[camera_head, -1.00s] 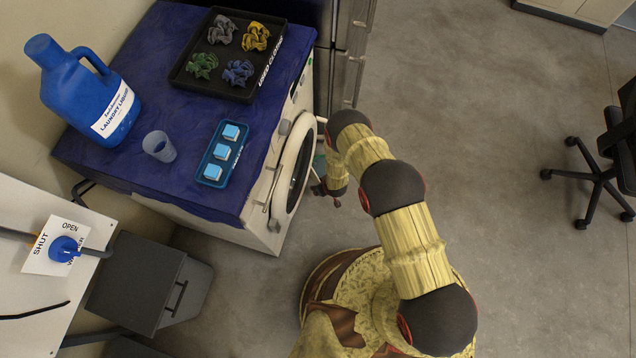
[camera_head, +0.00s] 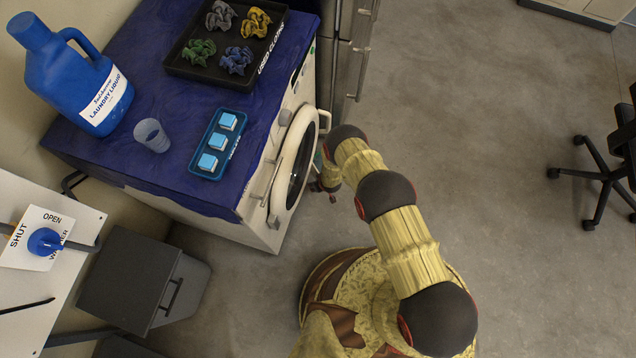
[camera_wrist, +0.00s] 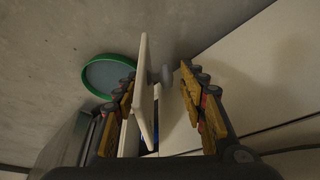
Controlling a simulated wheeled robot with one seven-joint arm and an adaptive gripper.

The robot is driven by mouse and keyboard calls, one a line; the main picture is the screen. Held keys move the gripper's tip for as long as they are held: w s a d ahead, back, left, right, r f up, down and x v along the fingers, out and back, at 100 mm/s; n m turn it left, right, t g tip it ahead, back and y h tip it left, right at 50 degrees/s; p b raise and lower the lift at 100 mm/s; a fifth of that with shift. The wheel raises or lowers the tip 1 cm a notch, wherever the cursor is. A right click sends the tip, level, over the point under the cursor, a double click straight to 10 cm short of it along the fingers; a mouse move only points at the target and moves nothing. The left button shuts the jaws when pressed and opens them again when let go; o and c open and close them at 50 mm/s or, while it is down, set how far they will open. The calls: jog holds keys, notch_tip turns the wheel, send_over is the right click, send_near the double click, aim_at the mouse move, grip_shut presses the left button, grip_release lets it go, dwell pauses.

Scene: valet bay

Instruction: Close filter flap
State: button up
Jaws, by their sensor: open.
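The white filter flap (camera_wrist: 146,92) stands open in the wrist view, seen nearly edge-on, sticking out from the white washer front (camera_wrist: 270,75). My gripper (camera_wrist: 158,73) is open, with one finger on each side of the flap. The flap is closer to the left finger; I cannot tell whether they touch. A small blue patch (camera_wrist: 150,143) shows low between the fingers, beside the flap. In the head view my gripper (camera_head: 326,184) is low beside the washer's round door (camera_head: 293,160), partly hidden by my arm. The flap cannot be made out there.
A green-rimmed round dish (camera_wrist: 106,76) lies near the left finger. The washer's blue top (camera_head: 150,185) holds a laundry jug (camera_head: 65,75), a cup (camera_head: 151,135), a blue tray (camera_head: 203,171) and a black cloth tray (camera_head: 190,70). Floor to the right is clear up to a chair (camera_head: 600,160).

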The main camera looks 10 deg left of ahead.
jog(key=shift+c, duration=1.1)
jog(key=c, duration=0.7)
grip_shut()
